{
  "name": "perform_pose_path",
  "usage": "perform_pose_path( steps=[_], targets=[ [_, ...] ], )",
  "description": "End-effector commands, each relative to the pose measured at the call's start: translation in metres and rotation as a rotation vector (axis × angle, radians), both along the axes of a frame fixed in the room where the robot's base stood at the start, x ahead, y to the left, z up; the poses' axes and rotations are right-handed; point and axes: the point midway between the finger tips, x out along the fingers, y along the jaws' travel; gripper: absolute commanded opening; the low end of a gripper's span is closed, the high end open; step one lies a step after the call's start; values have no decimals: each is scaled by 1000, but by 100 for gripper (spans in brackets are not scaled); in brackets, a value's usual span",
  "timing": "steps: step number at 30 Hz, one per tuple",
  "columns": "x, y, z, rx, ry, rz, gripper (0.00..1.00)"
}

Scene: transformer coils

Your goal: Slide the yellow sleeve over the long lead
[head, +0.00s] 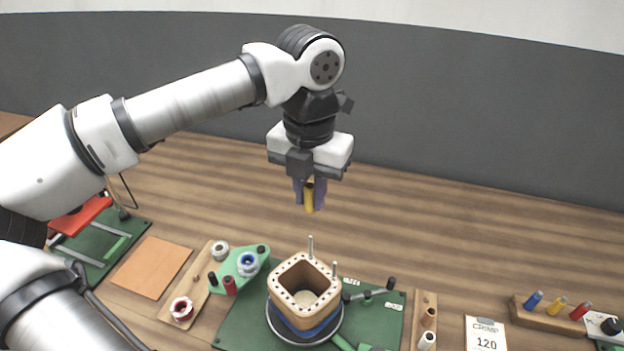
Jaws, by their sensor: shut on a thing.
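My gripper (310,192) is shut on the yellow sleeve (309,198), which hangs upright between the fingers. Both are in the air above the coil former (283,277), a square wooden frame with holes round its rim. Two grey leads stand up from the former: the long lead (311,247) at its back edge and a shorter lead (334,269) at its right. In the picture the sleeve is above the long lead's tip, with a clear gap between them. How far apart they are in depth I cannot tell.
The former stands on a round base on a green mat (240,325). A green holder (237,270) with spools is to its left. A wooden rack (548,315) with blue, yellow and red pegs is at far right. A card (486,335) lies in front. The table behind is clear.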

Motion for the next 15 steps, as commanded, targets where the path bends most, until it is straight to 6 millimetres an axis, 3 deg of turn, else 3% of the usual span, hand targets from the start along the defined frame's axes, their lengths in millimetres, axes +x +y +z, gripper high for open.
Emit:
perform_pose_path(
  steps=[15],
  targets=[
    [0, 0, -39, 0, 0, 0, 0]
  ],
)
